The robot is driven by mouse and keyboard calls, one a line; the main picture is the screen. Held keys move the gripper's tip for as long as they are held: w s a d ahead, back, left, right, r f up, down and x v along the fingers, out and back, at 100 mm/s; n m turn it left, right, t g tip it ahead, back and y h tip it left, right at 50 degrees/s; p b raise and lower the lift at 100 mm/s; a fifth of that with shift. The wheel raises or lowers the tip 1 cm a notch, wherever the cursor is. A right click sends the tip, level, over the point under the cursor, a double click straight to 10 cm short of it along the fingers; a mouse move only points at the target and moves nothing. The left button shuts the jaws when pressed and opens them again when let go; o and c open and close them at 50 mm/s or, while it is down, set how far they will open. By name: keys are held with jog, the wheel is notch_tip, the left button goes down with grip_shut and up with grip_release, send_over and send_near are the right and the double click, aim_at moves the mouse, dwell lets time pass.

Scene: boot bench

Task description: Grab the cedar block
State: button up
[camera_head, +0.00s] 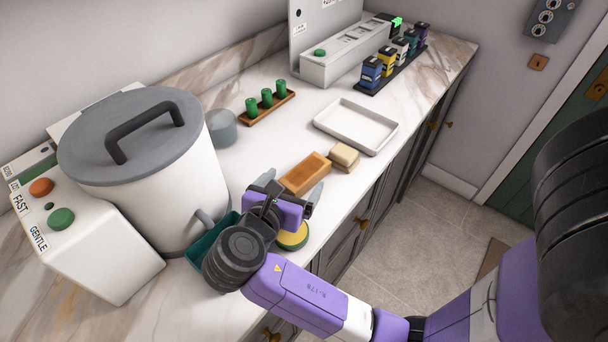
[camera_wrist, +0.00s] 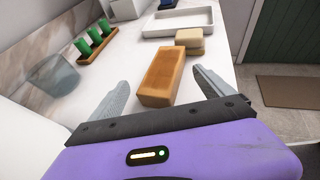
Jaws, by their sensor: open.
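The cedar block, an orange-brown wooden brick (camera_head: 305,174), lies on the marble counter near its front edge. It also shows in the wrist view (camera_wrist: 162,78), lying lengthwise away from me. My gripper (camera_head: 290,186) is open and empty at the block's near end. In the wrist view my gripper (camera_wrist: 160,80) has one grey finger left of the block and one right of it, with a gap visible on each side. I cannot tell the fingers' exact height against the block.
A tan and cream block (camera_head: 344,157) sits just beyond the cedar block, before a white tray (camera_head: 356,126). A yellow-green round item (camera_head: 293,237) and a teal bin (camera_head: 207,249) are near my wrist. A large lidded pot (camera_head: 150,190) stands left. Green pegs stand on a wooden rack (camera_head: 270,106).

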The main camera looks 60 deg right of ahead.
aim_at(301, 175)
jog(key=shift+x, duration=1.95)
jog(key=shift+s, duration=0.15)
jog(key=c, duration=1.9)
jog(key=shift+c, duration=0.4)
jog(key=shift+r, duration=0.15)
